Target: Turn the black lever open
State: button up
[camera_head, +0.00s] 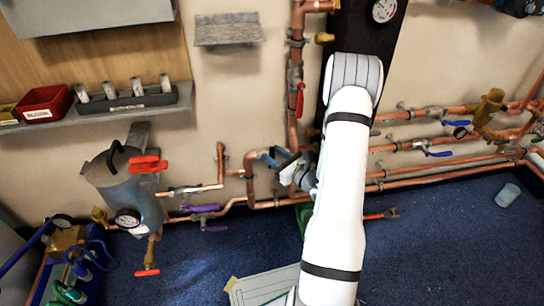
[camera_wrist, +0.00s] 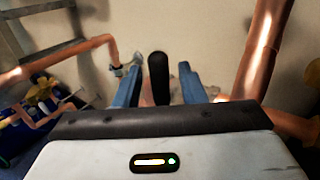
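The black lever (camera_wrist: 158,78) shows in the wrist view as an upright rounded black bar in front of a copper pipe. My gripper (camera_wrist: 160,68) has its two blue fingers apart, one on each side of the lever, with a visible gap on both sides. I cannot tell how deep the lever sits between the fingers. In the head view my gripper (camera_head: 271,156) is at the wall pipes, left of my white arm. There the lever cannot be made out, hidden by the gripper.
Copper pipes (camera_head: 250,180) run close around the gripper, with a thick one (camera_wrist: 265,50) to its right. A purple-handled valve (camera_head: 205,210) and a steel tank (camera_head: 128,190) stand left. A red lever (camera_head: 300,99) is above. Blue-handled valves (camera_head: 437,153) are right.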

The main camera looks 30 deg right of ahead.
jog(key=shift+w+a, duration=0.2)
jog(key=shift+w, duration=0.4)
grip_shut()
